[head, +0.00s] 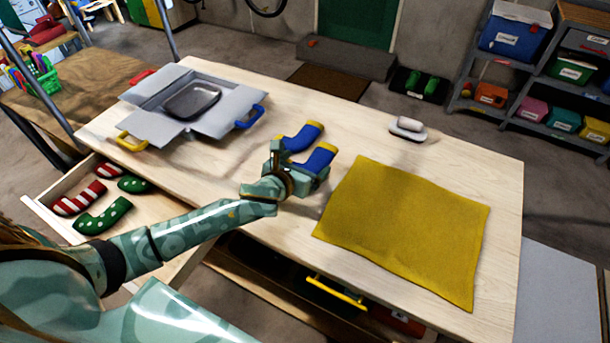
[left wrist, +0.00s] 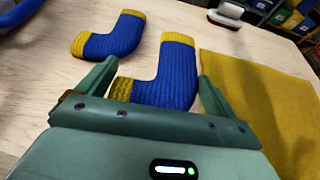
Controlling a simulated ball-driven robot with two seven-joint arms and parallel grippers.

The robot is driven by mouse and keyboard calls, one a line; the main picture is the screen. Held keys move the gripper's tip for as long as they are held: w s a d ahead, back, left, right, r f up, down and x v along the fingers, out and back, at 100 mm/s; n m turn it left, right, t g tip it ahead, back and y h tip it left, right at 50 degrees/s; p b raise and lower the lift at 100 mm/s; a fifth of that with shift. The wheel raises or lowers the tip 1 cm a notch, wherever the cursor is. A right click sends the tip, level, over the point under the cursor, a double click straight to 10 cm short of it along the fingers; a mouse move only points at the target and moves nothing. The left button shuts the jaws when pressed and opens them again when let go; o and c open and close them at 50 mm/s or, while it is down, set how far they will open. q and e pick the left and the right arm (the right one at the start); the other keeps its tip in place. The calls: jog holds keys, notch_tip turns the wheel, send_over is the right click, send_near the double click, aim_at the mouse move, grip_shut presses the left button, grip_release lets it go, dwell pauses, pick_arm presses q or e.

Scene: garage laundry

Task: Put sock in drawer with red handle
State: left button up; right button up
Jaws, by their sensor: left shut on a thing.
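Two blue socks with yellow cuffs and toes lie on the wooden table. My left gripper (head: 301,178) is shut on the nearer blue sock (head: 320,159); in the left wrist view (left wrist: 176,75) this sock lies between the two fingers. The other blue sock (head: 301,138) lies just beyond, apart from the fingers; it also shows in the left wrist view (left wrist: 112,36). An open drawer (head: 60,190) at the left holds red-and-white striped socks (head: 78,199) and green dotted socks (head: 103,216). Its handle is hidden. My right gripper is not in view.
A yellow cloth (head: 405,230) lies right of the socks. A grey open-flapped box (head: 150,95) with coloured handles and a dark tray (head: 191,101) stands at the back left. A small white-topped object (head: 407,128) sits at the back. A yellow handle (head: 336,291) shows below the table's front edge.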

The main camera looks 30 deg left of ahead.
pick_arm(q)
jog(key=f+b, duration=0.2)
jog(key=f, duration=0.2)
jog(key=shift+w, duration=0.2)
jog(key=shift+r, duration=0.2)
jog(key=o, duration=0.5)
jog(key=shift+f, duration=0.15)
jog(key=shift+o, duration=0.8)
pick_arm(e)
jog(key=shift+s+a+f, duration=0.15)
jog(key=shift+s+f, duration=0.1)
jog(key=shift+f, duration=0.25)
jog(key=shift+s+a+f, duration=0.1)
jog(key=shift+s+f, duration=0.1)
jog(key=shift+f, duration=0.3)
